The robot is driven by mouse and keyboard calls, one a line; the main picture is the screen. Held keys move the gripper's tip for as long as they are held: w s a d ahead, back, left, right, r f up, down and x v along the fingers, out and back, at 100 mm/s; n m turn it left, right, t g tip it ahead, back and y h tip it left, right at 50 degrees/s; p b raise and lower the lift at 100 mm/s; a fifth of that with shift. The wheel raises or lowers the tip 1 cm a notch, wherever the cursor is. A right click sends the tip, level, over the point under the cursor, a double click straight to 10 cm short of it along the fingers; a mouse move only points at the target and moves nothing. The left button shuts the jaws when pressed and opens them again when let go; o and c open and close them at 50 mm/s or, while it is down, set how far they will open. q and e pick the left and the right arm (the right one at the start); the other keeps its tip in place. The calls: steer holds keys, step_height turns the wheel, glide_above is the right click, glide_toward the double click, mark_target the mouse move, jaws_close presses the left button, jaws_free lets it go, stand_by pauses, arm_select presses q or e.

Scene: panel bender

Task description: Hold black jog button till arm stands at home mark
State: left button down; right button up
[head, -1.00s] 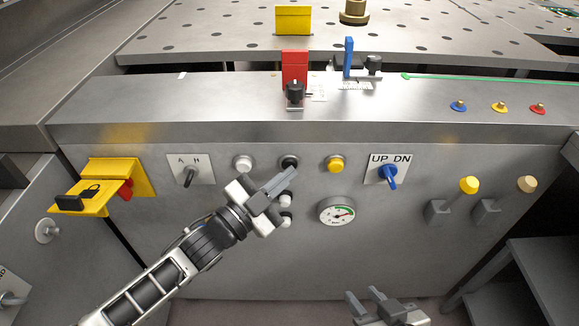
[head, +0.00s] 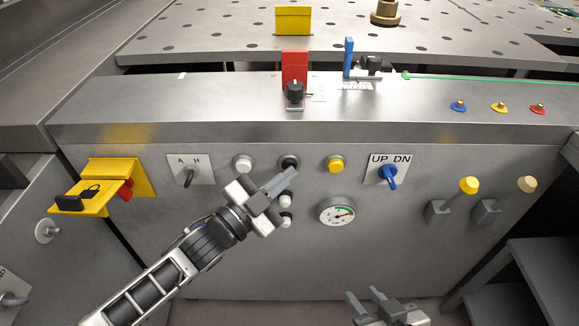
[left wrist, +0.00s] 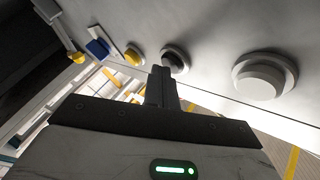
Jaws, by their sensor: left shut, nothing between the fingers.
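The black jog button (head: 289,161) is in the front panel's row, between a white and a yellow button. My left gripper (head: 286,177) is shut and empty, its fingertips at the button's lower edge. In the left wrist view the fingertips (left wrist: 161,72) overlap the black button (left wrist: 175,60); whether it is pressed in cannot be told. A blue upright arm (head: 348,58) stands on the ledge beside a black knob-like part (head: 373,64), above a small white scale (head: 356,86). I cannot tell which mark is home. My right gripper (head: 366,298) is open and empty, low in front.
The panel holds a white button (head: 243,163), a yellow button (head: 336,164), an A/H switch (head: 189,176), a blue UP/DN switch (head: 389,176) and a gauge (head: 337,210). A yellow lock bracket (head: 118,185) juts out at left. A red plate (head: 294,66) stands on the ledge.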

stand_by(0.8)
arm_select(q)
steer(key=shift+s+p, duration=0.5)
steer(key=shift+s, duration=0.35)
steer(key=s+p, duration=0.2)
steer(key=s, duration=0.3)
stand_by(0.8)
